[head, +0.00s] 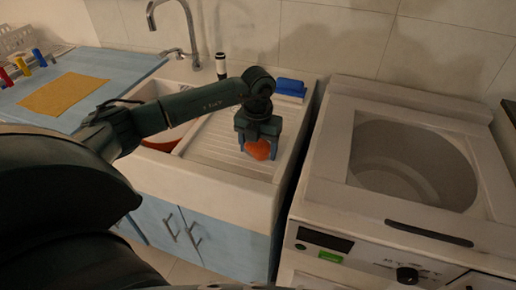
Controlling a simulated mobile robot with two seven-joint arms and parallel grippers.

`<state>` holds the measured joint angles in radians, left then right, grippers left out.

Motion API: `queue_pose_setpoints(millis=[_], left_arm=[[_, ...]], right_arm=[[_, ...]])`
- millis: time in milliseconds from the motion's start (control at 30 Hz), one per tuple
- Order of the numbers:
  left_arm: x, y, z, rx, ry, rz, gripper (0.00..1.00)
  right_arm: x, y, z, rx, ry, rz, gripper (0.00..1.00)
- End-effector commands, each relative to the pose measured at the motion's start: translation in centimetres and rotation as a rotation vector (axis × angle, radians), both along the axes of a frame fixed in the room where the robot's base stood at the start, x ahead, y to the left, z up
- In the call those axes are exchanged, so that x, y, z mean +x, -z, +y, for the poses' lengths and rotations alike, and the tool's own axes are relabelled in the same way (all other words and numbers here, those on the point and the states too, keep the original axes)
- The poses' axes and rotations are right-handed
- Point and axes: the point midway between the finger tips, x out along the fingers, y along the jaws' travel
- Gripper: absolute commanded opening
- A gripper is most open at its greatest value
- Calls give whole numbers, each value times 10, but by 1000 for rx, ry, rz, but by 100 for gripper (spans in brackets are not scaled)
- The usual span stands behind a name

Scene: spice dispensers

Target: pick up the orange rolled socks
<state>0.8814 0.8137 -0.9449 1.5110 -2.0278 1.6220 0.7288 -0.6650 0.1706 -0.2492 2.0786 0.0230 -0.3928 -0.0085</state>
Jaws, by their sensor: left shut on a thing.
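The orange rolled socks (257,150) are at the right side of the white sink's ribbed drainboard. My left gripper (258,152) points down over the drainboard and is shut on the orange rolled socks, with a finger on each side of them. I cannot tell whether the socks touch the drainboard or hang just above it. My right gripper does not show.
A blue item (290,87) lies behind the gripper on the sink's back ledge. A dark-topped bottle (221,66) and the faucet (176,52) stand at the back. The open top-loading washer (345,92) is to the right. A yellow cloth (64,93) lies on the blue counter.

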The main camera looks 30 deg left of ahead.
Motion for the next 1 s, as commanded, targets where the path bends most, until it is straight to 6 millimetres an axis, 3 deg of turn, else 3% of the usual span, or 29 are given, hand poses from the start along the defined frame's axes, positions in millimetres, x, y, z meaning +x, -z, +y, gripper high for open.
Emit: queue_pose_setpoints(millis=[167,467,800,1000], left_arm=[[0,0,0,0,0,-1,45],[1,-6,0,0,-1,-3,44],[1,-68,0,0,-1,-6,44],[0,-95,0,1,0,-3,44]], right_arm=[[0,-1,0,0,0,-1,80],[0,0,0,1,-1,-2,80],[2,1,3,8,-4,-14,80],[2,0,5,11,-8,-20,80]])
